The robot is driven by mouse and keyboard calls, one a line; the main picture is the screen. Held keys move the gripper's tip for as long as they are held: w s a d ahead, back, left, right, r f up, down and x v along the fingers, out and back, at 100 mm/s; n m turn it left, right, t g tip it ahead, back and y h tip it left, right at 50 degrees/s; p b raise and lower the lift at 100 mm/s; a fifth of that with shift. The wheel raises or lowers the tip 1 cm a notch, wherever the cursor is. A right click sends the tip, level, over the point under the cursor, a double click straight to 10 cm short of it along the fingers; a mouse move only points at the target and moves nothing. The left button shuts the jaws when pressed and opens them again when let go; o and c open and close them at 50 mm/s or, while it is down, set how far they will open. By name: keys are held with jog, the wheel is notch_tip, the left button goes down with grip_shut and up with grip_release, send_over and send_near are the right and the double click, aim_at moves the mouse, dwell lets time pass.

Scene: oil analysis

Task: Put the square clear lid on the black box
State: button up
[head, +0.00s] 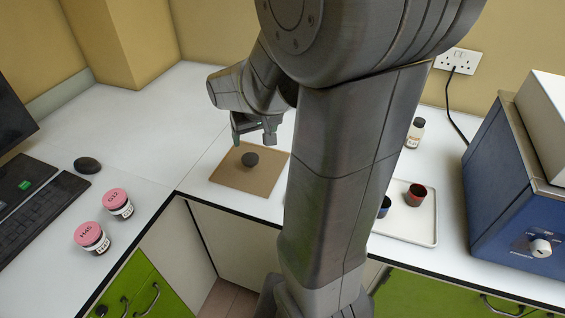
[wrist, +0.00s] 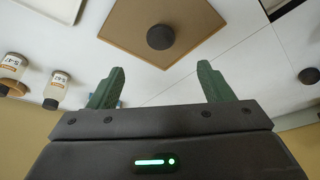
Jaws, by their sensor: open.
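I cannot make out a square clear lid or a black box in either view. A small dark round piece (head: 250,159) lies on a square brown tray (head: 237,180) on the bench. In the wrist view the round piece (wrist: 160,37) shows on the tray (wrist: 125,22), beyond my fingertips and between their lines. My gripper (head: 254,137) is open and empty, above the tray's far part and apart from the round piece. Its two green fingers (wrist: 160,78) are spread wide in the wrist view. My arm hides part of the bench right of the tray.
Two pink-lidded jars (head: 118,204) (head: 92,238), a mouse (head: 87,165) and a keyboard (head: 40,205) are at left. A white tray (head: 425,237) with small cups, a dark-capped bottle (head: 414,134) and a blue machine (head: 510,190) are at right. The back-left bench is clear.

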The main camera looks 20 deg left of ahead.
send_near(250, 158)
jog(key=f, duration=0.2)
jog(key=shift+w+p+x, duration=0.15)
jog(key=shift+p+x, duration=0.2)
jog(key=shift+x, duration=1.35)
jog(key=shift+w+p+x, duration=0.1)
jog(key=shift+p+x, duration=0.2)
jog(key=shift+x, duration=1.35)
jog(key=shift+a+r, duration=0.15)
jog(key=shift+a, duration=0.05)
jog(key=c, duration=1.5)
